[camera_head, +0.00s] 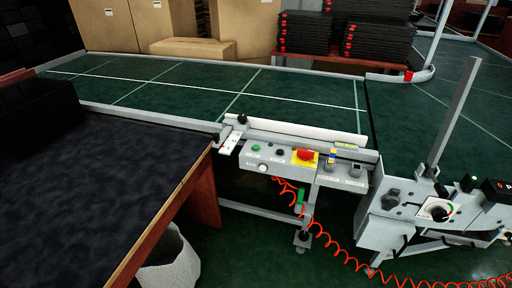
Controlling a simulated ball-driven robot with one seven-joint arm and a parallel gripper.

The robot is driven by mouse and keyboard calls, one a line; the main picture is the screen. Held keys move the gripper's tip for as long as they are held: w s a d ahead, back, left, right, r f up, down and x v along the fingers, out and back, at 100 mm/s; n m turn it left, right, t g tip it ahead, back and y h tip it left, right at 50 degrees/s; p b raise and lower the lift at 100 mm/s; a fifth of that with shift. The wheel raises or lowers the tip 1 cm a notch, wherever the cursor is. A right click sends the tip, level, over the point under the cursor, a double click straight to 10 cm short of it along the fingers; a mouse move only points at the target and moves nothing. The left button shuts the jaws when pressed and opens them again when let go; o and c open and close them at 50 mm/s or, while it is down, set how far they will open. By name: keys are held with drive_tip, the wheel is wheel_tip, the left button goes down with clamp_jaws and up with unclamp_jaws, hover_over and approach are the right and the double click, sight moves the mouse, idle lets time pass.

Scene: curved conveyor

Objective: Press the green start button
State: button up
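The green button (256,148) is a small round button at the left end of a grey control panel (288,167), near the middle of the view. A black button (280,152) is just right of it and a white button (262,168) is below. A red emergency-stop knob (305,154) on a yellow plate is further right on the same panel. Nothing covers the green button. My gripper is not in view.
A dark-topped table (90,190) fills the left foreground, its wooden edge close to the panel. A red coiled cable (345,255) hangs below the panel. A grey metal unit with a tall post (455,115) stands at the right. The green conveyor (190,85) runs behind.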

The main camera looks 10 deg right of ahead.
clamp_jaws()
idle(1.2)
